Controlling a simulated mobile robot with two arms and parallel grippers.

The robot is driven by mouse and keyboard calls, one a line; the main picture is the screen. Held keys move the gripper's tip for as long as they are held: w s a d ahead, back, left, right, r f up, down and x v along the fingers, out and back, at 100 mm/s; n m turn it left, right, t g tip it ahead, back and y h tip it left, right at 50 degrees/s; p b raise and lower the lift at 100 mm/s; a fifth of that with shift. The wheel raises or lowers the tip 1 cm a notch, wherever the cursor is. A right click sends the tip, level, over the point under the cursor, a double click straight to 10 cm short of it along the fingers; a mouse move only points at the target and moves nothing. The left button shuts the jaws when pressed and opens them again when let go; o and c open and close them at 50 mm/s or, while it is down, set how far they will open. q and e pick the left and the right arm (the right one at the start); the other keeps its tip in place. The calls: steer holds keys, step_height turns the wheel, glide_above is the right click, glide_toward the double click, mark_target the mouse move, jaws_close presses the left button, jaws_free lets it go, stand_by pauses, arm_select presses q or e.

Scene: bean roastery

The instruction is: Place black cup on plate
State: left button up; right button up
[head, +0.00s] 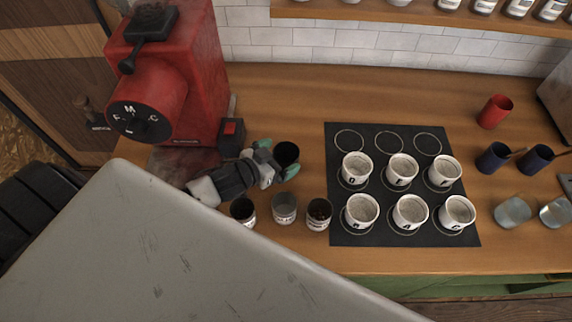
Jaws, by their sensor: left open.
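The black cup (288,152) stands on the wooden counter, left of a dark plate-like mat (400,134) printed with rings. My left gripper (278,158) reaches in from the left with its green-tipped fingers on either side of the cup. Its jaws are open, and I cannot tell whether either finger touches the cup. Several white cups (357,168) stand on the middle and front rows of rings. The back row of rings is empty. My right gripper is not in view.
A red grinder (190,70) stands behind my left arm. Small containers (284,208) line the counter's front edge near the gripper. A red cup (495,112), blue cups (493,158) and glasses (513,212) stand at the right. The counter behind the mat is clear.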

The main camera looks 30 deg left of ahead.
mark_target(295, 148)
arm_select(q)
steer(key=b+x, duration=0.1)
steer(key=x, duration=0.2)
steer(key=shift+w+f, duration=0.1)
steer(key=shift+w, duration=0.15)
steer(key=shift+s, duration=0.15)
steer(key=shift+c, duration=0.2)
steer(key=shift+c, duration=1.1)
steer(key=c, duration=0.8)
